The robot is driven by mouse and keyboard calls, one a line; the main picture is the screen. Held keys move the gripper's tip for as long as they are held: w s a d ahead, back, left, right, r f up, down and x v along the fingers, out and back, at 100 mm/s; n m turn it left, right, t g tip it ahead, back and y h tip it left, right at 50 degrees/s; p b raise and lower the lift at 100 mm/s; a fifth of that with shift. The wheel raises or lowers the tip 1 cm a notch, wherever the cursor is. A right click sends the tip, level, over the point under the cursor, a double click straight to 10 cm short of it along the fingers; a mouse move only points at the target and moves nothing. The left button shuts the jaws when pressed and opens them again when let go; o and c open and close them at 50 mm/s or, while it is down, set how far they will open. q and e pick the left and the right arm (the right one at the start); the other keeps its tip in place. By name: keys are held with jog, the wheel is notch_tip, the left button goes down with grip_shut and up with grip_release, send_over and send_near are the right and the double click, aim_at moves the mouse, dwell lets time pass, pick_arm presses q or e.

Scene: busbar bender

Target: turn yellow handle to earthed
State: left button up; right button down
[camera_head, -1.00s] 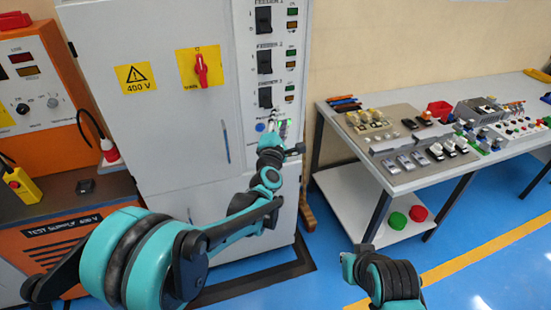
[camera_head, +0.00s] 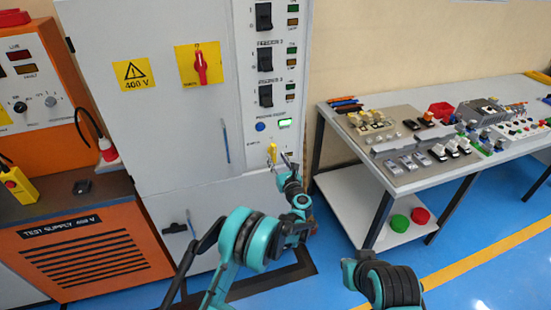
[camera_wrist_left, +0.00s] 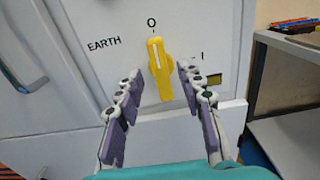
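The yellow handle (camera_wrist_left: 160,68) is on the white cabinet's front panel, upright, its white line pointing at the O mark. The word EARTH (camera_wrist_left: 104,44) is printed to its upper left, and an I mark to its right. In the head view the yellow handle (camera_head: 271,153) is low on the panel, just above my left gripper (camera_head: 283,160). My left gripper (camera_wrist_left: 157,92) is open in the wrist view, with one finger on each side of the handle's lower part; I cannot tell whether they touch it. My right gripper is not in view; only part of my right arm shows at the bottom.
The cabinet (camera_head: 150,130) also carries a red handle on a yellow plate (camera_head: 199,65) and several black switches. A workbench (camera_head: 400,189) with parts stands at right. An orange test supply (camera_head: 90,250) stands at left. Blue floor lies open between.

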aim_at(273, 152)
pick_arm(q)
jog(key=shift+x, duration=1.25)
grip_shut()
